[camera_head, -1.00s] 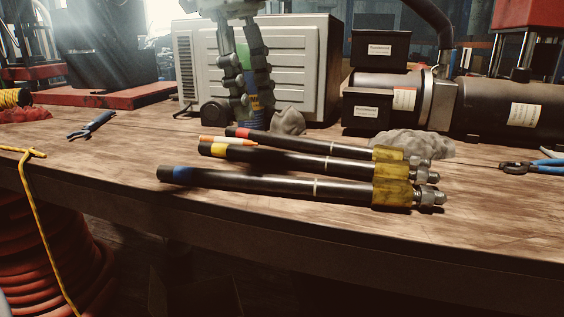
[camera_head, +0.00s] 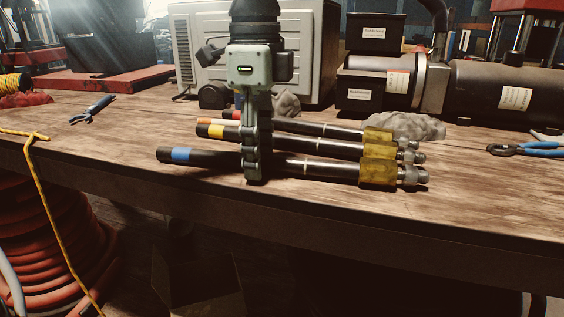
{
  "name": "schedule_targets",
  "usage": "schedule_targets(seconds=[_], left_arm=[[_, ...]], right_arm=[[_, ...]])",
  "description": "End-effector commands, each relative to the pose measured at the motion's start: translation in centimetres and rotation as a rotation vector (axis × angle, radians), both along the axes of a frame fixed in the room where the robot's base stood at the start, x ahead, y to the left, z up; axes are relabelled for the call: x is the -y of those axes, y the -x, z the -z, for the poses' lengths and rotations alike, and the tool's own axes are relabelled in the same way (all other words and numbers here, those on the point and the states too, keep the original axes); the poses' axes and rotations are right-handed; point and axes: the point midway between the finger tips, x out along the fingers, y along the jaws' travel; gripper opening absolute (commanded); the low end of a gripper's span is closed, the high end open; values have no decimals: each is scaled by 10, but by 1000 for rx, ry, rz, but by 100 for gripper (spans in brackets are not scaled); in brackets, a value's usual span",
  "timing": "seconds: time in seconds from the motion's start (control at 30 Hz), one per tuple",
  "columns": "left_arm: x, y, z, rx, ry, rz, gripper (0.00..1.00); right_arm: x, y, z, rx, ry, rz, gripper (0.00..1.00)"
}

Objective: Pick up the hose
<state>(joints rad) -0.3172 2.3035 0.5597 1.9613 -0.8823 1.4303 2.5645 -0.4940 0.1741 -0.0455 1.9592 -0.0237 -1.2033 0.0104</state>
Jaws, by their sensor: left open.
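Three black hoses with yellow sleeves and metal end fittings lie side by side on the wooden workbench (camera_head: 460,205). My right gripper is not in view.
A grey cabinet (camera_head: 310,60) and a black cylindrical machine (camera_head: 490,95) stand behind. A grey rag (camera_head: 405,127) lies behind the fittings. Blue-handled pliers (camera_head: 535,150) lie at right, another blue-handled tool (camera_head: 92,110) at left. The bench's front strip is mostly clear.

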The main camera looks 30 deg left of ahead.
Motion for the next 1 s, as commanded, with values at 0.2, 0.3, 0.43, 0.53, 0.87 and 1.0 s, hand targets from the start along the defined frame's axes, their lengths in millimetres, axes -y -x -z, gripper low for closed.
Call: schedule_targets(seconds=[0.2,0.3,0.43,0.53,0.87,1.0], left_arm=[[0,0,0,0,0,0,41],[0,0,0,0,0,0,28],[0,0,0,0,0,0,12],[0,0,0,1,0,0,0],[0,-1,-1,3,1,0,0],[0,-1,-8,5,0,-2,0]], right_arm=[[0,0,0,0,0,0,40],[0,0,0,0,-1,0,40],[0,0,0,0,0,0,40],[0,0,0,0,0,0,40],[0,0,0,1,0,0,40],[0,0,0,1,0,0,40]])
